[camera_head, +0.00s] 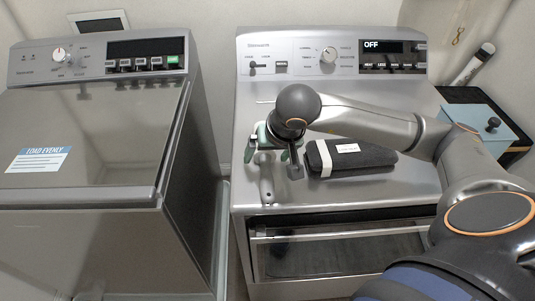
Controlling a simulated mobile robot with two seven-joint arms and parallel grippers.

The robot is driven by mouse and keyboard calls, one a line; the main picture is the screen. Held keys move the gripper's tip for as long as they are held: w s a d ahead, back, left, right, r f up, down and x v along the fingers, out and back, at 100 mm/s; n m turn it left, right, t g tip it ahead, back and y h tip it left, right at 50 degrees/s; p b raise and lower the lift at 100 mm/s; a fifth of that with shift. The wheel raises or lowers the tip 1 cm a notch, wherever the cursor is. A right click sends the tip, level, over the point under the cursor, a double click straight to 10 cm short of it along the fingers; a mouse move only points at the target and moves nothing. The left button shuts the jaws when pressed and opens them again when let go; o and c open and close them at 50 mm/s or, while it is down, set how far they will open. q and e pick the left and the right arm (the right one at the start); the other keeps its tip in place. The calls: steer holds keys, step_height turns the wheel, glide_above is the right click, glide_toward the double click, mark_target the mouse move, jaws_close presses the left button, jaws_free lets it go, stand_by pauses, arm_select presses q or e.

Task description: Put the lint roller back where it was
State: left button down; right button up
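My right gripper (290,160) is over the left part of the right machine's top, seen from above and behind its own wrist. A small white and teal-green thing (262,137) shows at the gripper's left; it may be the lint roller, but the wrist hides much of it. I cannot tell whether the fingers are closed on it. A dark grey, rounded case (365,157) with a white band and label lies just right of the gripper. My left gripper is not in view.
The right machine (400,190) has a control panel reading OFF and a front door with a handle. The left washer (90,120) has a closed lid. A blue box (480,118) and a white tube (472,66) with a dark end are at the far right. A narrow gap separates the machines.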

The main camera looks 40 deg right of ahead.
steer(key=shift+r, duration=0.1)
steer(key=shift+r, duration=0.2)
steer(key=v, duration=1.1)
steer(key=shift+s+r, duration=0.25)
steer(key=shift+r, duration=0.05)
